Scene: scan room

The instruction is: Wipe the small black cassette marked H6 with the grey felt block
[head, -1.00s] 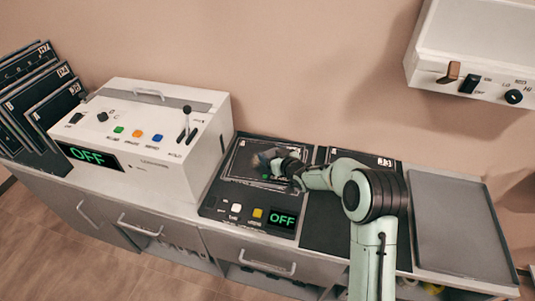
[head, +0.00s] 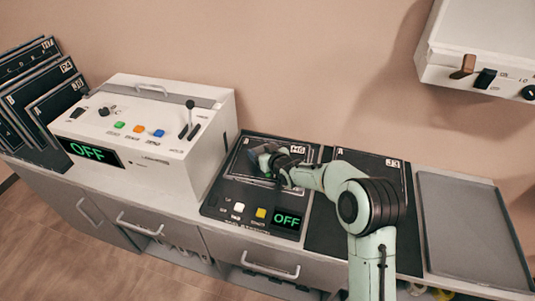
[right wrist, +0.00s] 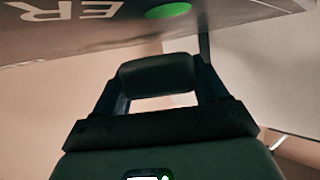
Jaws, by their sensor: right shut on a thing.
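The black cassette marked H6 (head: 312,154) lies flat on the black unit with an OFF display, its white label at the top right corner. My right gripper (head: 266,158) is over the cassette and hides part of its middle. In the right wrist view the gripper is shut on a dark grey block (right wrist: 157,75), which looks like the felt block. I cannot tell whether the block touches the cassette. My left gripper is not in view.
The unit's front has white and yellow buttons and an OFF display (head: 287,220). A white control box (head: 150,150) stands to the left, with more cassettes (head: 40,95) racked beyond it. A cassette marked J3 (head: 345,240) lies to the right, beside an empty grey tray (head: 470,230).

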